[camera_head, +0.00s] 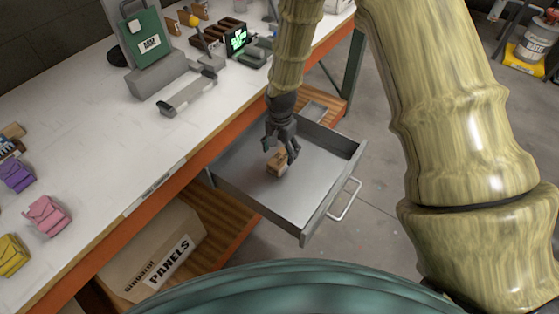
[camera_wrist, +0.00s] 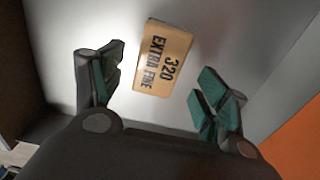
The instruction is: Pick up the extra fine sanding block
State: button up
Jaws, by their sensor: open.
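The extra fine sanding block (camera_head: 277,163) is a small tan block lying in an open grey metal drawer (camera_head: 299,211). In the wrist view the block (camera_wrist: 163,58) shows its face with the printed words "320 EXTRA FINE", slightly tilted. My gripper (camera_head: 281,152) is open and reaches down into the drawer, right by the block. In the wrist view its green-padded fingers (camera_wrist: 160,92) stand to the left and right of the block's near end, with gaps on both sides. The block appears to lie just beyond the fingertips; nothing is held.
The drawer walls surround my gripper, and its handle (camera_head: 345,199) faces right. The white workbench (camera_head: 110,115) with an orange edge runs along the left. A cardboard "PANELS" box (camera_head: 155,252) sits on the lower shelf. Pink (camera_head: 46,215), purple and yellow packs lie on the bench.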

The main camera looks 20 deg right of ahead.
aim_at(280, 158)
jog(key=shift+s+f+p, duration=0.3)
jog(key=shift+s+f, duration=0.1)
jog(key=shift+f, duration=0.05)
jog(key=shift+w+f, duration=0.15)
jog(key=shift+f, duration=0.6)
jog(key=shift+w+f, duration=0.15)
jog(key=shift+f, duration=0.55)
jog(key=shift+s+r, duration=0.1)
jog(key=shift+s, duration=0.05)
jog(key=c, duration=1.1)
jog(key=shift+r, duration=0.1)
